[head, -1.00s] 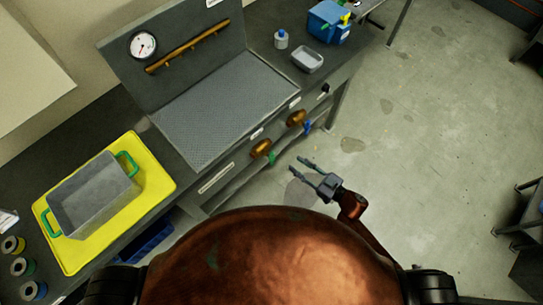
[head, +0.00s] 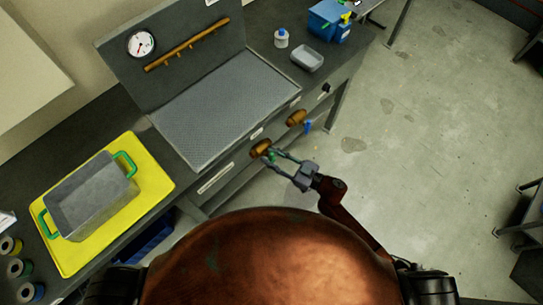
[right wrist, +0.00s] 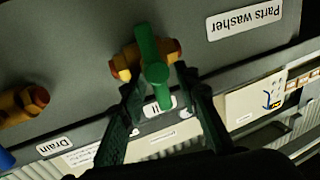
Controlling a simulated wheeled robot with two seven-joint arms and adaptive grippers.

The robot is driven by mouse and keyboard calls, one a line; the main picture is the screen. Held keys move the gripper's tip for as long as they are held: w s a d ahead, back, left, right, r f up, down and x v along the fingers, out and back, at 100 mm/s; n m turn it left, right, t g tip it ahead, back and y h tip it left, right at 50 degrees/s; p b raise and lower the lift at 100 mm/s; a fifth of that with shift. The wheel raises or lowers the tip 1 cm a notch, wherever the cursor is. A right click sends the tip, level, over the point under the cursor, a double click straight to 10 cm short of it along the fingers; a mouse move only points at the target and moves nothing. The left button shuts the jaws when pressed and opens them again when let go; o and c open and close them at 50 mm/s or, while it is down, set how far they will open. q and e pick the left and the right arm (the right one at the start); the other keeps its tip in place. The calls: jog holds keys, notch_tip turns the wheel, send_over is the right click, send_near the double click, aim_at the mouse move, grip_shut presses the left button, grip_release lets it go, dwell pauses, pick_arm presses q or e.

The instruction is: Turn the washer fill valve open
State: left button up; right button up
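The fill valve is a brass body (head: 260,147) with a green lever on the front of the bench. In the right wrist view the green lever (right wrist: 148,48) crosses the brass body, and a label (right wrist: 169,101) ending in "ll" is partly hidden behind it. My right gripper (head: 275,152) is at this valve. In the right wrist view its open fingers (right wrist: 157,84) stand on either side of the lever's lower part, with visible gaps. Whether either finger touches it I cannot tell. My left gripper is not in view.
A second brass valve (head: 296,117) with a blue lever (head: 308,127) sits beside it; a "Drain" label (right wrist: 54,146) is near it. On the bench are a grey bin (head: 92,196) on a yellow mat (head: 160,182), a small tray (head: 307,58) and a bottle (head: 281,38).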

jog(key=shift+c, duration=0.3)
grip_shut()
